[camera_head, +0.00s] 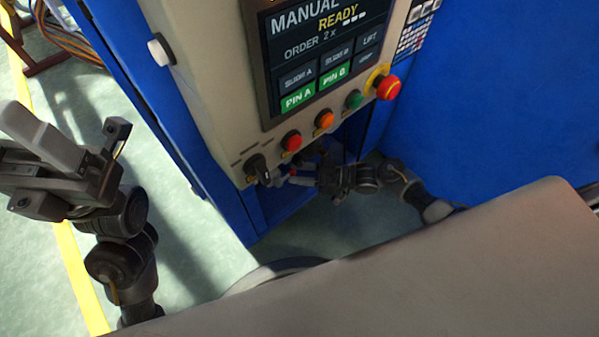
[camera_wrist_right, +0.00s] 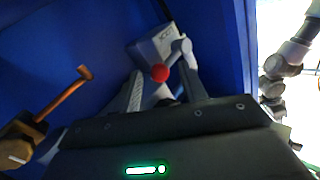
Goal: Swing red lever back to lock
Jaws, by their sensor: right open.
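The red lever's round red knob (camera_wrist_right: 160,73) shows in the right wrist view, in front of a grey box (camera_wrist_right: 150,46) on the blue cabinet wall. My right gripper (camera_head: 300,177) is low in front of the cabinet in the head view, its fingers pointing left. In the right wrist view its two fingers are apart, with the red knob between their tips; I cannot tell whether they touch it. The lever's lower part is hidden by the gripper. My left gripper (camera_head: 58,150) is raised at the left of the head view, away from the cabinet; its opening is unclear.
A control panel (camera_head: 215,70) with a screen (camera_head: 325,58) stands above my right gripper. A red emergency button (camera_head: 388,87), coloured buttons and a black rotary switch (camera_head: 258,168) are along its lower edge. An orange hooked rod (camera_wrist_right: 62,97) is at left in the wrist view.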

